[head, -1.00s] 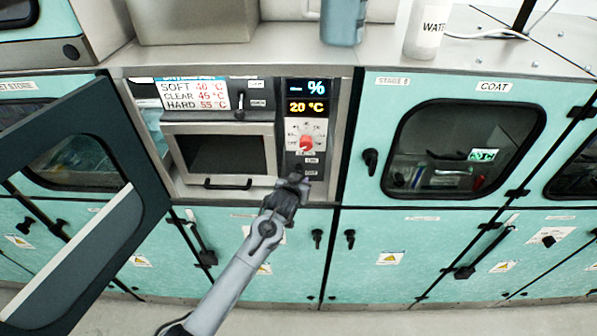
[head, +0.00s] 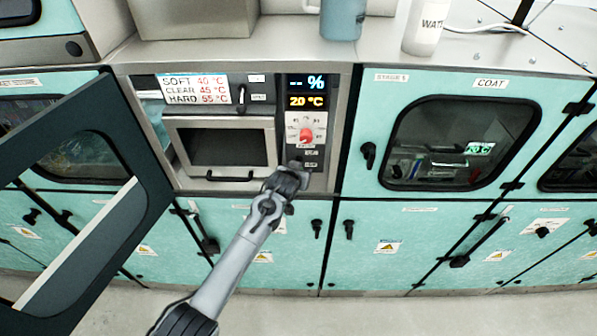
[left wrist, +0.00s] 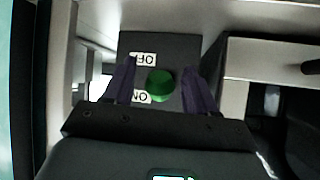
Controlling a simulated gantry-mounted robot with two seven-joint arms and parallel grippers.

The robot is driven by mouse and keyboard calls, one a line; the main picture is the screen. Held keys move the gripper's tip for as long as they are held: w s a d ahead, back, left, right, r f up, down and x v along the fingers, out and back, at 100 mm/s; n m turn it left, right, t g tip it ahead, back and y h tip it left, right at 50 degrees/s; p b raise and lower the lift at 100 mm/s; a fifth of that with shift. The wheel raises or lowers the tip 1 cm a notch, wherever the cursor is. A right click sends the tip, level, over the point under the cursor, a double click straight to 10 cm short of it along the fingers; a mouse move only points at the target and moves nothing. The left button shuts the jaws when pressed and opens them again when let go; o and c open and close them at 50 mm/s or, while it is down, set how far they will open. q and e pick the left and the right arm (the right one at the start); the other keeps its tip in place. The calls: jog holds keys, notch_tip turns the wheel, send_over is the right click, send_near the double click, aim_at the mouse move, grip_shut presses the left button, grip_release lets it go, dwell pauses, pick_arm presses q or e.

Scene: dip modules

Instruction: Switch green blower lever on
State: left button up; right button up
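The green lever (left wrist: 160,84) shows in the left wrist view as a round green knob on a dark plate, with OFF and ON labels upside down beside it. My left gripper (left wrist: 158,74) is open, its two purple fingers on either side of the knob with gaps showing. In the head view my left gripper (head: 299,174) is at the lower end of the control panel (head: 308,118) and hides the green lever. Whether the fingers touch the lever cannot be told. My right gripper is in neither view.
A red knob (head: 306,135) sits above my gripper under the lit displays. An oven-like compartment (head: 222,147) is left of the panel. A dark open door (head: 100,180) stands at the left. Cabinet doors with black handles lie to the right.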

pick_arm(q)
jog(key=shift+r, duration=0.1)
jog(key=v, duration=1)
jog(key=shift+s, duration=0.35)
jog(key=shift+r, duration=0.15)
